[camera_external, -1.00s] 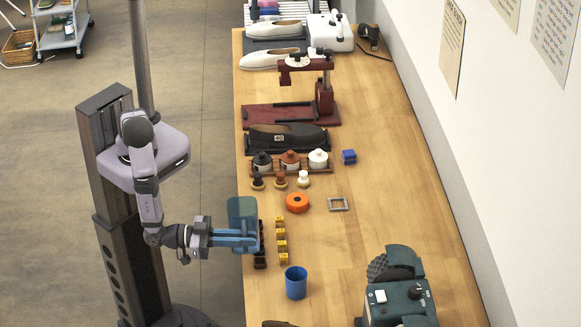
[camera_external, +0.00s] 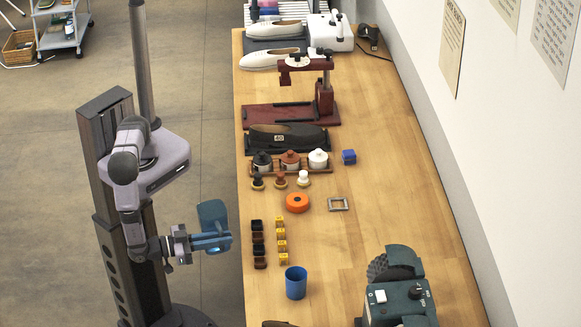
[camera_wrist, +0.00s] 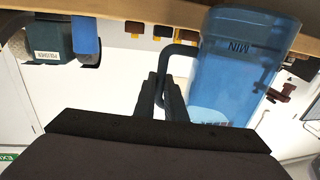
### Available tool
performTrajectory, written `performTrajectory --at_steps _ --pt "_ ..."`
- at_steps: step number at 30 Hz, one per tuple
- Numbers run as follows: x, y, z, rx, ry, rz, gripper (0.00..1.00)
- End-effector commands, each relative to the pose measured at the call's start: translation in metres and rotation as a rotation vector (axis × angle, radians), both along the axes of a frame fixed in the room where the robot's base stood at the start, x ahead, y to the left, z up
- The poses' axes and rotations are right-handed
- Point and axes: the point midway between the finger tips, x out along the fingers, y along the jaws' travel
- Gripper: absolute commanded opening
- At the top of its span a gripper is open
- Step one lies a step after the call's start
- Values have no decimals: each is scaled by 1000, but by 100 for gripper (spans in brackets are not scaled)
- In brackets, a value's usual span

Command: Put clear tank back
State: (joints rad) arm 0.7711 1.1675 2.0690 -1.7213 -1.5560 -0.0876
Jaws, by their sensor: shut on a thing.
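The clear tank (camera_external: 212,214) is a see-through blue container with a dark handle and MIN marked on its wall. In the wrist view the tank (camera_wrist: 238,75) is at the right, with its handle running to my fingers. My gripper (camera_external: 222,241) is shut on the handle and holds the tank in the air, left of the bench edge and over the floor. In the wrist view my gripper (camera_wrist: 162,88) shows its two dark fingers close together at the handle. I cannot tell whether there is liquid inside.
The wooden bench (camera_external: 330,245) carries dark blocks (camera_external: 258,243), yellow blocks (camera_external: 281,240), a blue cup (camera_external: 296,283) and a green polisher (camera_external: 400,290). An orange ring (camera_external: 297,202) and a grey square frame (camera_external: 338,204) lie farther back. A maroon stand (camera_external: 322,100) stands beyond them.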

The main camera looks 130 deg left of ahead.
Motion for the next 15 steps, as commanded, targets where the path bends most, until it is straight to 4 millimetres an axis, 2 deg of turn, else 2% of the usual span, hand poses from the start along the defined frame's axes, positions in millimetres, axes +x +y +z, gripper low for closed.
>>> performTrajectory --at_steps 8,15 --pt "1 0 42 -1 -5 -1 0" --pt "1 0 100 -3 -8 -1 0"
